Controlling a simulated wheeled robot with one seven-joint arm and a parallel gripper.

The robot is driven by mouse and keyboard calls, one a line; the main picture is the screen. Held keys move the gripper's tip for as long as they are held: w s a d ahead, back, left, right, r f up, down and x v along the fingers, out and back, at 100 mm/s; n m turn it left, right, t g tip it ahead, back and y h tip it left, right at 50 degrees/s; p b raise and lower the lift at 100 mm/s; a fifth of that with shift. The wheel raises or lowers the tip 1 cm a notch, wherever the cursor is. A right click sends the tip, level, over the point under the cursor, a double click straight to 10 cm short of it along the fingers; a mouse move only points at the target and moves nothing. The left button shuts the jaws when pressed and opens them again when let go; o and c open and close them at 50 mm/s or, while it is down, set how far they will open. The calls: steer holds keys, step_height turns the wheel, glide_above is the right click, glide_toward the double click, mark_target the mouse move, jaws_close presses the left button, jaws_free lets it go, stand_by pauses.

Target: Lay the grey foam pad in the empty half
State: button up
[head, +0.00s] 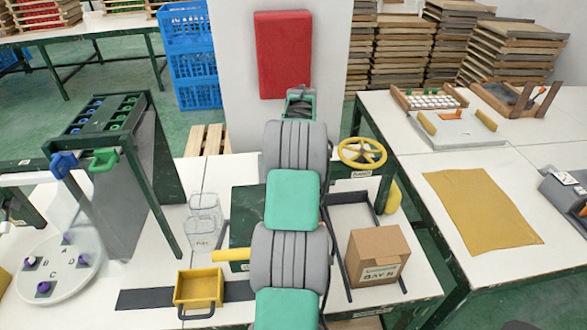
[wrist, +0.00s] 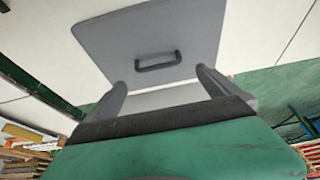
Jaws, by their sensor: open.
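My gripper (wrist: 163,84) shows in the wrist view with two grey fingers spread wide apart and nothing seen held between them. A flat grey panel (wrist: 115,37) with a dark handle lies beyond the fingers; I cannot tell whether it touches them. I cannot pick out the grey foam pad for certain in either view. In the head view my arm rises through the middle and hides the fingertips. A shallow white tray (head: 478,136) with yellow and orange pieces stands on the right table; I cannot make out an empty half.
A carton (head: 377,257), a yellow bin (head: 198,288) and a yellow handwheel (head: 362,153) are around my arm. A yellow sheet (head: 481,209) lies on the right table. A red box (head: 283,54) is on the white pillar. A sloped rack (head: 110,175) stands left.

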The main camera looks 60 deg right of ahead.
steer(key=x, duration=0.2)
steer(key=p+x, duration=0.1)
steer(key=x, duration=0.2)
steer(key=p+x, duration=0.1)
steer(key=x, duration=0.2)
steer(key=shift+s+f, duration=0.25)
steer(key=shift+c, duration=0.4)
steer(key=shift+r, duration=0.1)
steer(key=c, duration=1.7)
